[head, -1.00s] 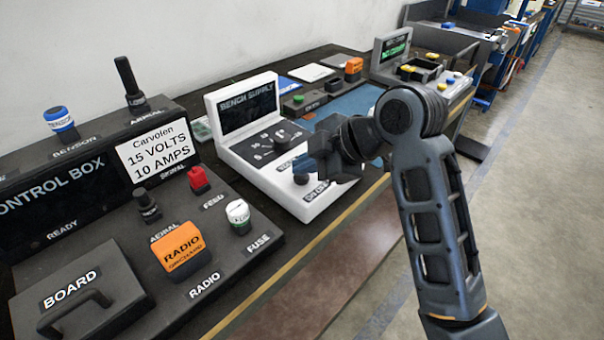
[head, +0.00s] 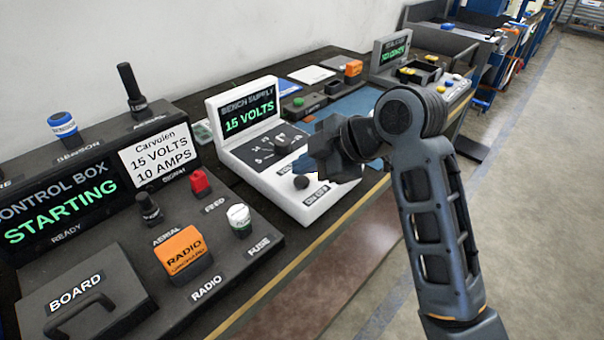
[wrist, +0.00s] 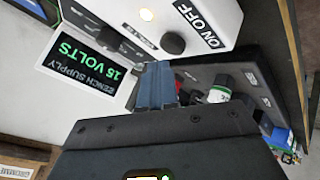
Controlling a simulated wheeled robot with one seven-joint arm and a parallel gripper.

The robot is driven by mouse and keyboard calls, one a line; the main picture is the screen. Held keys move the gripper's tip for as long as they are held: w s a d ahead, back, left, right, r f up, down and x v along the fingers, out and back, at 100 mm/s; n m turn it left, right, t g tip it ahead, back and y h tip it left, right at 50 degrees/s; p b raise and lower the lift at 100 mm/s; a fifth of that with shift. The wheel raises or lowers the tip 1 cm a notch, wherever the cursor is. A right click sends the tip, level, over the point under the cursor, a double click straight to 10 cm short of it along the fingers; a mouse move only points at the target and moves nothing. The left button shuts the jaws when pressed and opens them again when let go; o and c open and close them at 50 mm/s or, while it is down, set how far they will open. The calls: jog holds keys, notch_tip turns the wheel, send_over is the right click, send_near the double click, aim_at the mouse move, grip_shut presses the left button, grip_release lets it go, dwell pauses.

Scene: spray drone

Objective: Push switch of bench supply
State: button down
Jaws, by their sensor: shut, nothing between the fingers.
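The white bench supply (head: 318,208) stands on the dark bench, and its screen (head: 249,110) reads "15 VOLTS" in green. Its round dark switch (head: 301,182) sits by the "ON OFF" label near the front edge. My gripper (head: 318,156) is above the supply's front part, apart from the switch, and hides part of the panel and dial. In the wrist view its fingers (wrist: 158,75) are together and empty.
The control box (head: 55,195) at the left shows "STARTING" and carries an orange radio block (head: 183,250), a red plug (head: 199,181) and a white fuse (head: 239,217). Another console (head: 392,48) stands further back. The floor to the right is clear.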

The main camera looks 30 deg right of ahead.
aim_at(305, 182)
notch_tip(305, 182, up, 6)
jog(key=p, duration=0.5)
dwell(0.4)
